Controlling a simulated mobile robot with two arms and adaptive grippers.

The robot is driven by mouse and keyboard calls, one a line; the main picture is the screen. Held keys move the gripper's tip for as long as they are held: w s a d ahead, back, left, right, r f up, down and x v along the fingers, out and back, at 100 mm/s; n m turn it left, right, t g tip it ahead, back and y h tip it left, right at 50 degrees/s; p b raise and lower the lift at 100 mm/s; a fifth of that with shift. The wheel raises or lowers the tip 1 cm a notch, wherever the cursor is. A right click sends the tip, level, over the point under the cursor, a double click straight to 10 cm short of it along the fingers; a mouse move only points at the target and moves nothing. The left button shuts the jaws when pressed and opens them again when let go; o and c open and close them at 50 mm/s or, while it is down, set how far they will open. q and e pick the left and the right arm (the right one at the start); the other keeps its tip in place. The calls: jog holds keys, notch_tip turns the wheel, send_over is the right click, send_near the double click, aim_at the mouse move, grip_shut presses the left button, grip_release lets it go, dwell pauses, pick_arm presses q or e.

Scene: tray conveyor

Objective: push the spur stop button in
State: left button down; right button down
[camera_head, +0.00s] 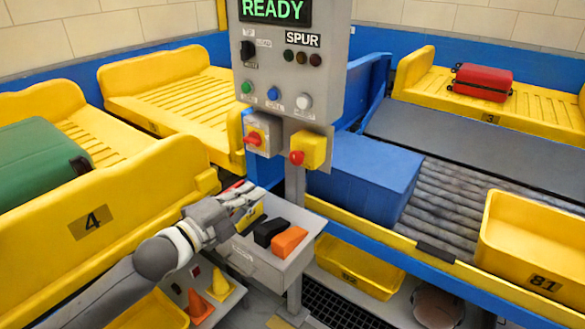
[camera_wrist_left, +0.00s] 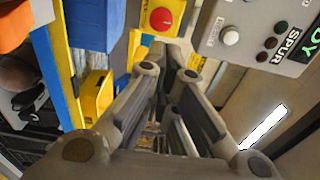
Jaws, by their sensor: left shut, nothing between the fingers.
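The stop button is a red mushroom head (camera_head: 296,158) on a yellow box (camera_head: 312,150), mounted at the lower right of the grey control panel (camera_head: 290,70). In the left wrist view the red button (camera_wrist_left: 161,19) shows at the top, just beyond the fingertips. It seems to stand out from its box. My left gripper (camera_head: 246,196) is shut and empty, below and left of the button in the head view, above the small shelf. In the left wrist view its fingers (camera_wrist_left: 168,50) point towards the button, with a gap. My right gripper is not in view.
A grey box with a red knob (camera_head: 253,140) hangs left of the button. The shelf (camera_head: 262,265) holds a black block (camera_head: 270,231) and an orange block (camera_head: 289,242). A blue bin (camera_head: 365,175) stands on the rollers to the right. The panel's screen reads READY.

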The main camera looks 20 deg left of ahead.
pick_arm(q)
jog(key=p, duration=0.3)
send_near(298, 162)
jog(key=x, duration=0.6)
jog(key=shift+w+d+r, duration=0.1)
jog(key=shift+w+d, duration=0.05)
jog(key=shift+w, duration=0.35)
jog(key=shift+d, duration=0.1)
